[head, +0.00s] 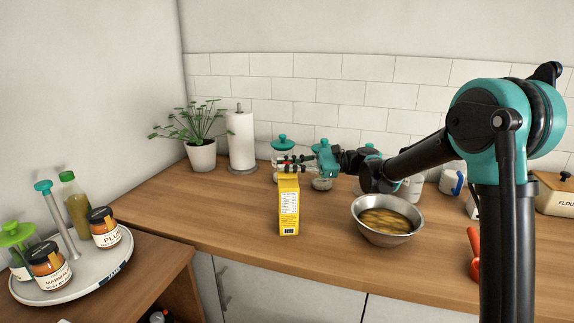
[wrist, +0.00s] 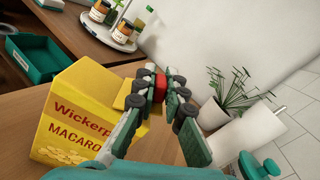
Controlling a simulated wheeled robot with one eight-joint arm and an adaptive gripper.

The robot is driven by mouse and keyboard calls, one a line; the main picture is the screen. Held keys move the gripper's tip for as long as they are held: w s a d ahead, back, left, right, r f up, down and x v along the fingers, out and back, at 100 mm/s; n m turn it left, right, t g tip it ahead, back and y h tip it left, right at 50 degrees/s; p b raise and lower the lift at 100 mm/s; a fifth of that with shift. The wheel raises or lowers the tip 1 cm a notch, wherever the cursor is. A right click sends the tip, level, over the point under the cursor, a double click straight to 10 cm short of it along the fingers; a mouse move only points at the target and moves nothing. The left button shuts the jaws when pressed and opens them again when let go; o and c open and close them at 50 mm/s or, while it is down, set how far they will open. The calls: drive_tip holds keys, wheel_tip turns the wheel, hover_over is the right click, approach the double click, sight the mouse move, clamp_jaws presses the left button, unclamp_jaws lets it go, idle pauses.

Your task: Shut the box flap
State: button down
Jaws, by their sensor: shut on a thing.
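The yellow macaroni box (head: 288,208) stands upright on the wooden counter, left of a metal bowl. In the wrist view the box (wrist: 78,118) is at the left with its printed front showing. A yellow flap (wrist: 136,99) sticks out from its upper edge towards my fingers. My gripper (head: 279,163) is just above the box top. In the wrist view my gripper (wrist: 160,85) is shut, its tips close together on a small red thing (wrist: 160,88). The left finger overlaps the flap; whether they touch is unclear.
The metal bowl (head: 386,219) with brownish contents stands right of the box. A teal-lidded jar (head: 282,148), paper towel roll (head: 241,140) and potted plant (head: 201,154) stand behind. A round tray (head: 82,274) with jars is at the left. The counter left of the box is clear.

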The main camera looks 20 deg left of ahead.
drive_tip(key=shift+w+a+f+m, duration=0.15)
drive_tip(key=shift+f+m, duration=0.1)
drive_tip(key=shift+m, duration=0.6)
drive_tip(key=shift+w+f+m, duration=0.2)
drive_tip(key=shift+f+m, duration=0.1)
drive_tip(key=shift+m, duration=0.6)
drive_tip(key=shift+w+a+f+m, duration=0.15)
drive_tip(key=shift+f+m, duration=0.1)
drive_tip(key=shift+m, duration=0.6)
drive_tip(key=c, duration=1.6)
unclamp_jaws()
drive_tip(key=shift+o, duration=0.2)
drive_tip(key=v, duration=1.2)
